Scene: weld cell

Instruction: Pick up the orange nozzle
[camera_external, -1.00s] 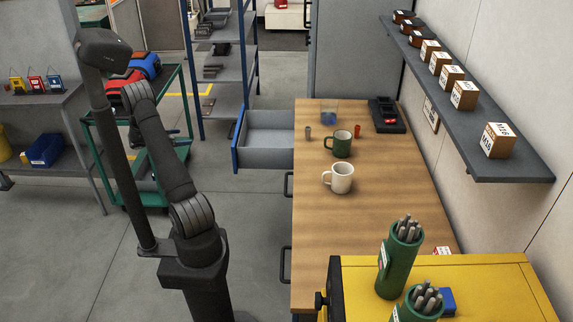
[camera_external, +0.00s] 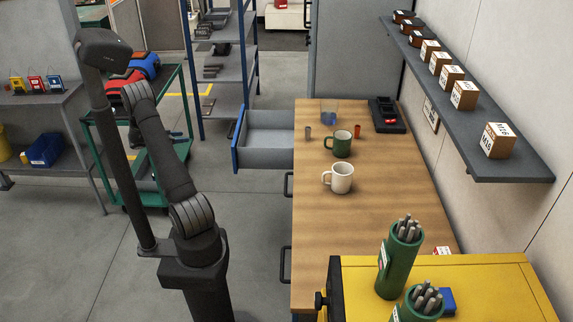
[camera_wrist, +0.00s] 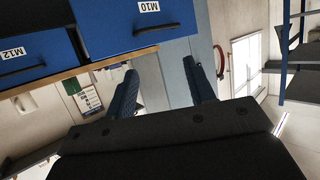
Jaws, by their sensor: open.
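The orange nozzle (camera_external: 357,131) stands upright on the wooden table (camera_external: 375,235), in the external view, just right of the green mug (camera_external: 343,144) and left of the black tray. It is small there, and it does not show in the wrist view. My gripper (camera_wrist: 160,88) shows in the wrist view with two dark fingers spread apart and nothing between them. It is away from the nozzle. In the external view my arm stands left of the table, and I cannot make out the fingers there.
The wrist view shows blue drawers (camera_wrist: 125,22).

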